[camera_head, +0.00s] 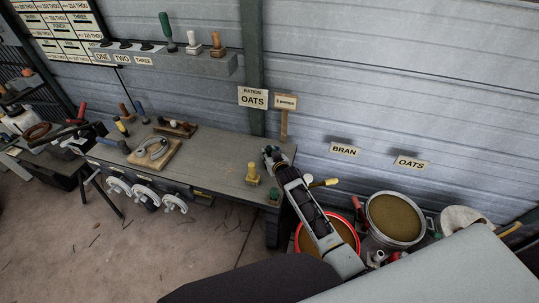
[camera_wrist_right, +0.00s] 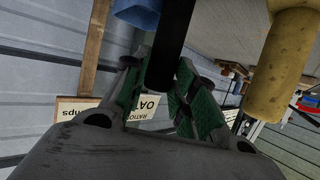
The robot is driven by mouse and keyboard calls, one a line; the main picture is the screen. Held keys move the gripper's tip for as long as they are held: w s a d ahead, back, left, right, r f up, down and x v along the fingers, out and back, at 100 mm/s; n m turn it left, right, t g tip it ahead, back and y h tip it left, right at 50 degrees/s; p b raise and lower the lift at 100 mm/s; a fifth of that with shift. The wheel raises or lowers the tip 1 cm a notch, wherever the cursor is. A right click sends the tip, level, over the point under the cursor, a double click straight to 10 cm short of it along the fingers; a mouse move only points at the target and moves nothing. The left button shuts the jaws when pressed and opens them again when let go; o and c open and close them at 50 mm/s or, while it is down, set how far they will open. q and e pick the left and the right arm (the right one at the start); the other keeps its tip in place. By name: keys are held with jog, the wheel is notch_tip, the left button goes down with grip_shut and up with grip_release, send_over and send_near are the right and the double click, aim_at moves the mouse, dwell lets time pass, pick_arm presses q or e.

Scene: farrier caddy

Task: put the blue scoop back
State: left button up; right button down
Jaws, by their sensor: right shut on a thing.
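My right gripper (camera_head: 272,156) is over the right end of the workbench (camera_head: 215,153), near the wall. In the right wrist view its green-padded fingers (camera_wrist_right: 172,98) are closed around a dark handle (camera_wrist_right: 166,50). A piece of the blue scoop (camera_wrist_right: 138,12) shows beyond that handle at the top edge. How the blue part joins the handle is hidden. In the head view the scoop cannot be made out behind the gripper. My left gripper is not in view.
A yellow peg-like object (camera_head: 252,174) stands on the bench close to my right gripper. A RATION OATS sign (camera_head: 253,97) is behind it. A red-rimmed bucket (camera_head: 355,229) and a grey bucket (camera_head: 394,242) stand at the right. The bench middle is clear.

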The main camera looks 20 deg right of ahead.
jog(key=shift+f+b, duration=0.3)
jog(key=shift+f, duration=0.15)
dwell(1.0)
jog(key=c, duration=1.1)
grip_release()
jog(key=shift+o, duration=0.2)
jog(key=shift+f, duration=0.1)
jog(key=shift+s, duration=0.2)
jog(key=v, duration=1.1)
jog(key=shift+s+r, duration=0.25)
